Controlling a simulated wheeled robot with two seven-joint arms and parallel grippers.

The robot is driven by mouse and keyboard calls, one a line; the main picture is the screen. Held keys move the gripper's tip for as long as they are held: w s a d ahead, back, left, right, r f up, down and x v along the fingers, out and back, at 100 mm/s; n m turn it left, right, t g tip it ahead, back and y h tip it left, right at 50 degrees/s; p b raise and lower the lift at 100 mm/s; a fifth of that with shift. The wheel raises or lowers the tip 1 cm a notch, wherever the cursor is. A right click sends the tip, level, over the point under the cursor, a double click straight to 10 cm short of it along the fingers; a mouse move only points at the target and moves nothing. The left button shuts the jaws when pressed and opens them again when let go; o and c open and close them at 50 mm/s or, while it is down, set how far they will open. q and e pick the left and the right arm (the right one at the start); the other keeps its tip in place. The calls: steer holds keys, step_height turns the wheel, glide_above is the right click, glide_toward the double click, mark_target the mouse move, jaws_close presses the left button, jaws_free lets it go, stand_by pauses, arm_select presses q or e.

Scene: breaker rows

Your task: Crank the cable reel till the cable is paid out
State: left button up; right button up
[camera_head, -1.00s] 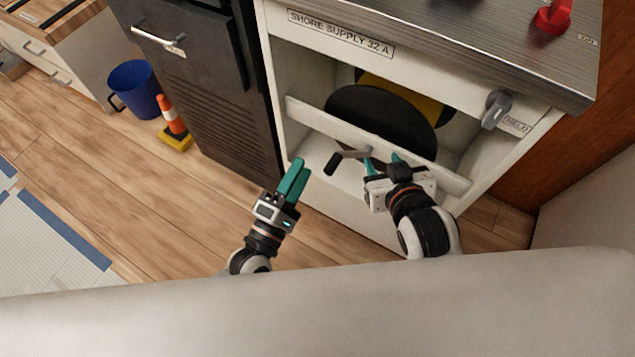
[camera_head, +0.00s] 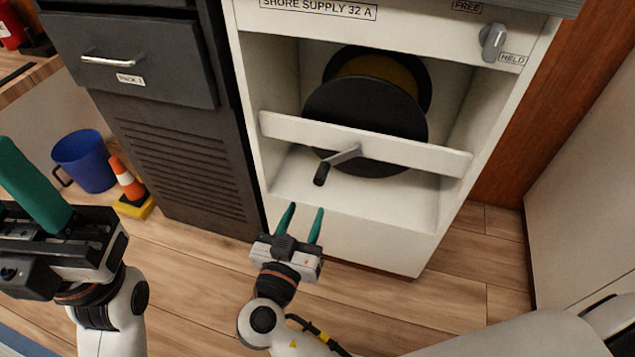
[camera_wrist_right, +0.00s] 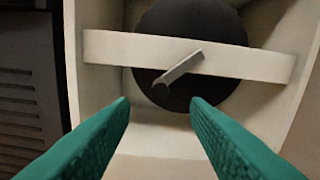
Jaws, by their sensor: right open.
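The cable reel (camera_head: 365,112) is a black disc with a yellow-brown part behind it, inside a white cabinet bay. It also shows in the right wrist view (camera_wrist_right: 190,20). A white crossbar (camera_head: 415,153) runs in front of it. The crank (camera_head: 342,158) is a grey arm with a dark grip (camera_head: 321,174) hanging down and left; its arm shows in the right wrist view (camera_wrist_right: 178,68). My right gripper (camera_head: 306,208) is open and empty, below the crank grip and apart from it. My left gripper (camera_head: 38,190) is at the far left, away from the reel; one green finger shows clearly.
A grey selector knob (camera_head: 493,42) sits top right between FREE and HELD labels, its lever pointing down near HELD. A dark drawer cabinet (camera_head: 180,130), blue bucket (camera_head: 85,162) and orange cone (camera_head: 127,180) stand left. Wooden floor (camera_head: 370,290) is clear in front.

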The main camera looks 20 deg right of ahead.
mark_target(318, 182)
steer(key=b+x, duration=0.2)
steer(key=x, duration=0.9)
steer(key=shift+s+b, duration=0.1)
steer(key=shift+b, duration=0.2)
steer(key=shift+c, duration=0.5)
jaws_close()
